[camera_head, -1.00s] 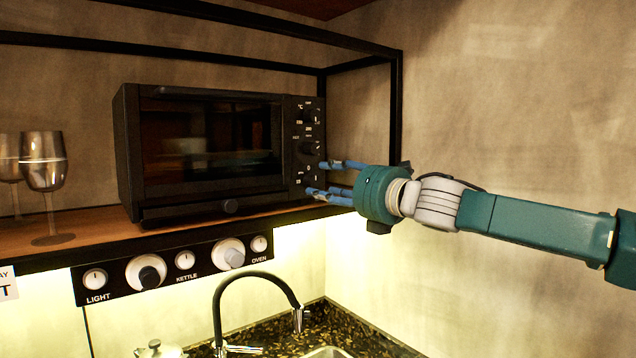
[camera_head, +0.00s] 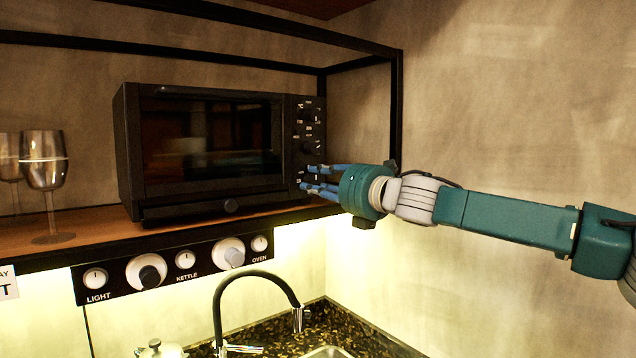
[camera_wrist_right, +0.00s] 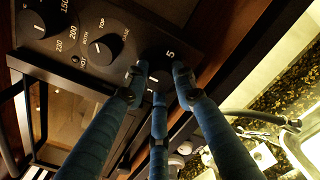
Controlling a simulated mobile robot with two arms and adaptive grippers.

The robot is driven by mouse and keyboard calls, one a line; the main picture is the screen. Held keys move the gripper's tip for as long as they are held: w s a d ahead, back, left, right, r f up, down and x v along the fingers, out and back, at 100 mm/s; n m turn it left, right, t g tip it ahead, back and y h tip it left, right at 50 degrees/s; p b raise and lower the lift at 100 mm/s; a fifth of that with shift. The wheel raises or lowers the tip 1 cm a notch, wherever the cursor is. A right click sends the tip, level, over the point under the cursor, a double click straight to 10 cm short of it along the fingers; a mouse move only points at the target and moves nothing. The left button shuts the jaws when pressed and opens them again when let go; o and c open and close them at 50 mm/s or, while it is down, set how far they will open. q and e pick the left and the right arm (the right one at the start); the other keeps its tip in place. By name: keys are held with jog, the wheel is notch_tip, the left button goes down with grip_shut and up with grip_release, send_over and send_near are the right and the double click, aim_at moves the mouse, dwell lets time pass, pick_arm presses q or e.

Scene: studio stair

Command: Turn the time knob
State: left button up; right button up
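The black toaster oven (camera_head: 212,145) stands on the shelf, with a column of knobs down the right side of its front. My right gripper (camera_head: 306,177) is at the lowest knob, which I take as the time knob; its fingers hide most of it in the head view. In the right wrist view the dark time knob (camera_wrist_right: 158,70) lies between the fingertips, which are drawn in around it and appear to touch it. The middle knob (camera_wrist_right: 101,50) shows clear beside them. My left gripper is out of view.
The wooden shelf (camera_head: 85,238) has a black frame, with wine glasses (camera_head: 43,165) at the left. Below are a panel of switches and knobs (camera_head: 170,268), a black tap (camera_head: 250,280) and a sink. The wall at right is bare.

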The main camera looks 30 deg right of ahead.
jog(key=shift+m, duration=0.4)
grip_shut()
jog(key=m, duration=0.3)
jog(key=shift+d+m, duration=0.1)
jog(key=shift+m, duration=0.2)
jog(key=m, duration=0.4)
jog(key=shift+m+b, duration=0.3)
jog(key=m, duration=0.4)
jog(key=shift+m, duration=0.3)
jog(key=m, duration=0.4)
jog(key=shift+m, duration=0.3)
jog(key=shift+f, duration=0.1)
jog(key=o, duration=1.1)
grip_release()
jog(key=shift+s, duration=0.1)
